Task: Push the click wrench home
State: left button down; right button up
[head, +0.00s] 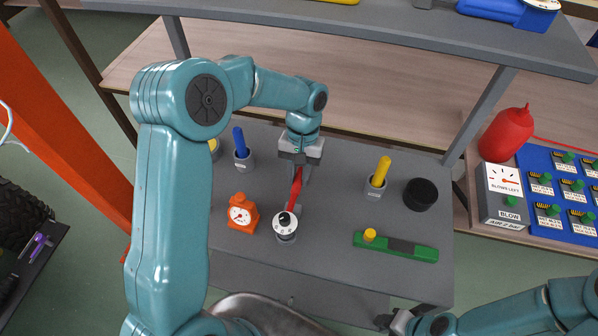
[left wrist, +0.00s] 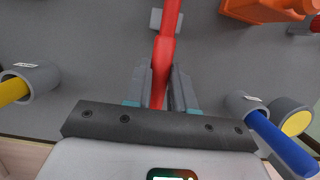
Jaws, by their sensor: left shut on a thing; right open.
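The red wrench (head: 295,192) is between the fingers of my left gripper (head: 296,177), which is shut on it. In the left wrist view, its red shaft (left wrist: 164,52) runs from between the left fingers (left wrist: 170,88) up past a small grey block (left wrist: 157,19). My right gripper (head: 385,321) is open and empty at the bottom edge, off the front of the grey table.
On the grey table (head: 330,270) stand an orange gauge (head: 242,214), a blue handle (head: 239,139) and a yellow handle (head: 381,171) in grey holders, a black puck (head: 420,194) and a green bar (head: 396,246). A shelf (head: 400,25) hangs above the back.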

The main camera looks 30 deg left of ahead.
pick_arm(q)
jog(key=shift+f+b, duration=0.85)
jog(key=shift+f, duration=0.5)
jog(key=c, duration=0.9)
grip_release()
jog(key=shift+o, duration=0.2)
jog(key=v, duration=1.2)
jog(key=shift+p, duration=0.45)
jog(key=shift+s, duration=0.1)
